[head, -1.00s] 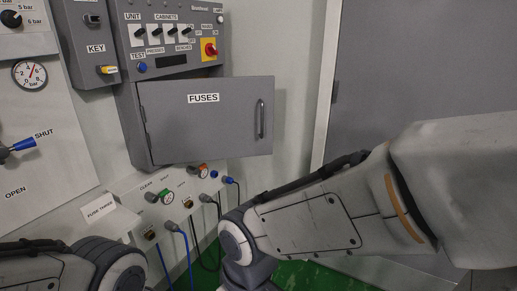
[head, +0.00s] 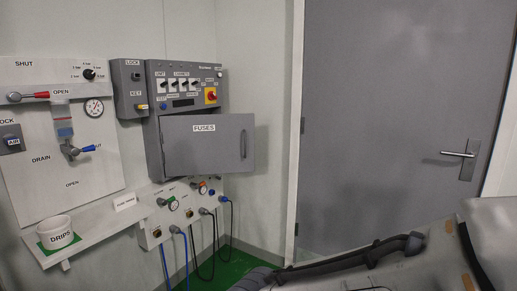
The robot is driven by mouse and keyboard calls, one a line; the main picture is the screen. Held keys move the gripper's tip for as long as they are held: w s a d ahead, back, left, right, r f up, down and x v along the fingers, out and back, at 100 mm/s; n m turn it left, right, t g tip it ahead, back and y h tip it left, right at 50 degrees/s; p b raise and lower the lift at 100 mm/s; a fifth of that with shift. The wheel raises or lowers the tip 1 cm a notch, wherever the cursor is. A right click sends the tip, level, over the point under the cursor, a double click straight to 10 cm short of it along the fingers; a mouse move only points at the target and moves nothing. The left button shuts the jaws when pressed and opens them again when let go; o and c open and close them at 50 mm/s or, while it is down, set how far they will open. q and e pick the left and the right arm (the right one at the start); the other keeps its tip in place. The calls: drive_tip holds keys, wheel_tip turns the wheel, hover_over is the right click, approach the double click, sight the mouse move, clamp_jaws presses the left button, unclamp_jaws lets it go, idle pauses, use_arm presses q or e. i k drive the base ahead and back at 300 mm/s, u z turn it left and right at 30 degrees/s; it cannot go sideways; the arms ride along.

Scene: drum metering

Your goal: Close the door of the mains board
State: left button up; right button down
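The mains board (head: 153,76) is a grey cabinet on the wall left of centre in the head view. Its door, the grey panel labelled FUSES (head: 209,146), is hinged at its left side and stands ajar, its right side swung out past the cabinet. A vertical bar handle (head: 243,145) is near the door's right edge. Neither gripper is in view. Part of my arm shows at the lower right, apart from the door in the picture.
A shelf (head: 95,229) with a white DRIPS cup (head: 56,233) sticks out at lower left. A socket panel (head: 182,208) with hanging cables is below the board. A large grey room door (head: 390,120) stands right. A key box (head: 128,88) adjoins the board.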

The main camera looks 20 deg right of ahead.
sight(198, 144)
drive_tip(key=z, duration=0.5)
drive_tip(key=i, duration=1.75)
drive_tip(key=u, duration=0.7)
